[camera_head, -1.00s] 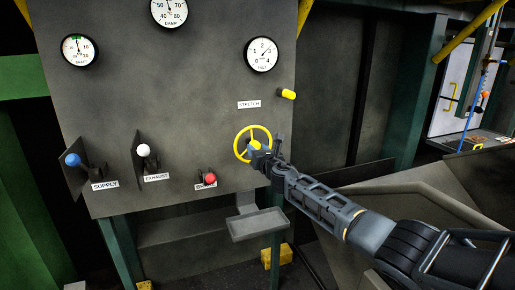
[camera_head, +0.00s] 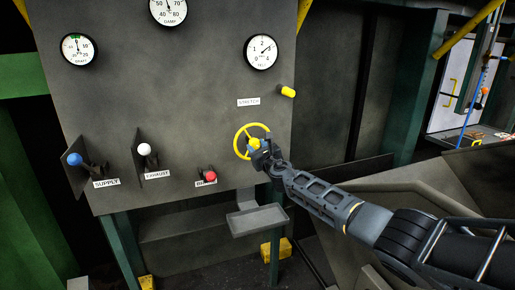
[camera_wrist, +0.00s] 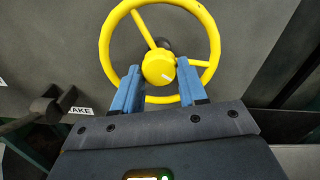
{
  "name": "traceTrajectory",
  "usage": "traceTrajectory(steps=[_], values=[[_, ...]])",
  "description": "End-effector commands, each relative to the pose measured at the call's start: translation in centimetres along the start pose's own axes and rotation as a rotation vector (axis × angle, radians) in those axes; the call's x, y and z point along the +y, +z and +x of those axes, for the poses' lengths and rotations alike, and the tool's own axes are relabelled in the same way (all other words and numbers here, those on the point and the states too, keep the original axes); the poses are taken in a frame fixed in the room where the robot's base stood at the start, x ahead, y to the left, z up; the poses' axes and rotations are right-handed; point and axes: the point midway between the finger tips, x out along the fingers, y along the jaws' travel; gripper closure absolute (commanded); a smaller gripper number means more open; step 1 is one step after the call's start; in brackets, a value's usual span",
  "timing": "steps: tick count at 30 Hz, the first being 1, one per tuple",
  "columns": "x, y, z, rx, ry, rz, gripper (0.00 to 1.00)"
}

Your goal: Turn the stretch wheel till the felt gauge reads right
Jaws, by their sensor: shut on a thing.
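The yellow stretch wheel (camera_head: 238,139) is on the grey panel, below the STRETCH label (camera_head: 248,102). My gripper (camera_head: 256,146) is at the wheel's middle. In the wrist view, the blue fingers of my gripper (camera_wrist: 157,80) stand on either side of the round yellow hub (camera_wrist: 158,67) and are shut on it.
A yellow knob (camera_head: 288,91) sticks out right of the label. Blue (camera_head: 74,159), white (camera_head: 144,149) and red (camera_head: 210,176) handles stand out on the panel's left and lower part. A small grey tray (camera_head: 258,221) juts out below the wheel. Two more gauges are at upper left.

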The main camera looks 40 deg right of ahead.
Motion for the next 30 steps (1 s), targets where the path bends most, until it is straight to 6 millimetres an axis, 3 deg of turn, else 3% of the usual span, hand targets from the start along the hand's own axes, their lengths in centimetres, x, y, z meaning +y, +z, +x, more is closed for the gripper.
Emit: traceTrajectory(steps=[6,7,14,23,30], values=[[0.1,-0.2,-0.1,0.003,0.001,0.001,1.0],[0.1,-0.2,-0.1,0.003,0.001,0.001,0.55],[0.1,-0.1,0.0,0.002,0.001,0.002,0.33],[0.0,0.0,-0.2,0.001,0.0,0.002,0.32],[-0.2,0.4,-3.1,0.002,-0.001,0.006,0.32]])
